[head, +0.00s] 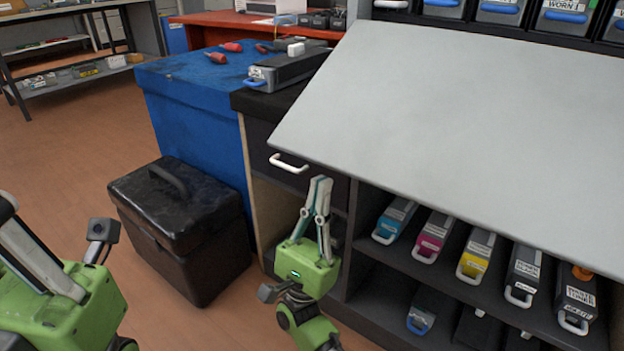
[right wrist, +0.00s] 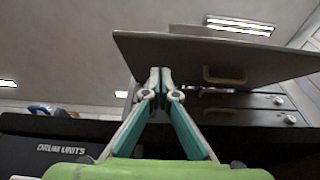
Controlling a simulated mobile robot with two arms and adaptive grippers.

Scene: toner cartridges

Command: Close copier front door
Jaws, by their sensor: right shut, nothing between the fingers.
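The copier front door (head: 470,110) is a large light-grey panel, standing out at a slant above the shelves of toner cartridges. In the right wrist view the door (right wrist: 200,55) is seen from below, with a pale handle (right wrist: 225,75) on it. My right gripper (head: 321,180) is shut and empty, fingers pointing up, near the door's lower left edge. In the right wrist view its fingertips (right wrist: 160,72) overlap the door's edge; I cannot tell whether they touch. My left gripper (head: 40,255) is only partly in view at the left edge, fingertips cut off.
Cyan (head: 394,220), magenta (head: 433,236), yellow (head: 476,254) and black cartridges (head: 522,275) stand on the shelf under the door. A drawer with a white handle (head: 289,163) is left of my right gripper. A black box (head: 180,215) stands on the floor beside a blue-covered table (head: 190,85).

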